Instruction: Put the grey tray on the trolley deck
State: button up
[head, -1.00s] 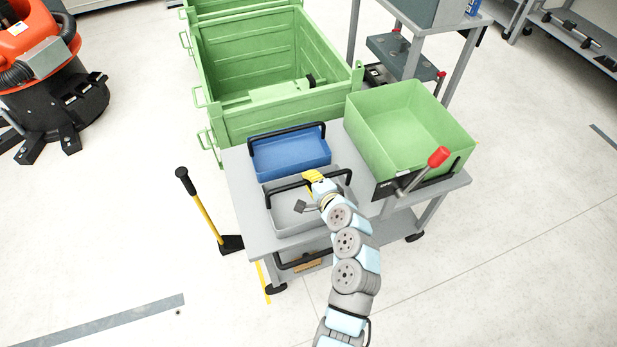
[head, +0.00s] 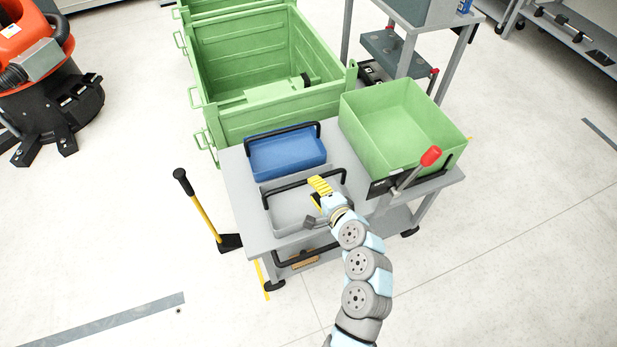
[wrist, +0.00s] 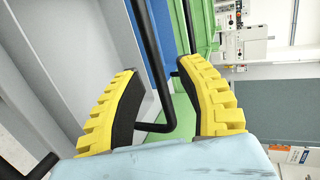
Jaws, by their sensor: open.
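The grey tray (head: 287,214) stands on the trolley deck (head: 238,190), in front of the blue tray (head: 288,155). Its black handle (head: 283,190) stands up across it. In the head view my gripper (head: 320,187) is at the right end of this handle, over the tray's right side. In the wrist view my gripper (wrist: 160,90) is open, with a yellow finger on each side. The black handle bar (wrist: 152,55) and its bent corner show between the fingers; I cannot tell whether they touch. The grey tray's wall (wrist: 85,50) fills the left. My arm hides the tray's right front part.
A green bin (head: 400,130) stands on the right of the deck, with a red-knobbed lever (head: 430,157) before it. A large green crate (head: 270,125) is behind the trolley. A yellow-handled tool (head: 203,213) stands on the floor at left. Open floor lies in front.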

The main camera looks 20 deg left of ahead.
jog(key=shift+p+v, duration=0.5)
jog(key=shift+v, duration=1.95)
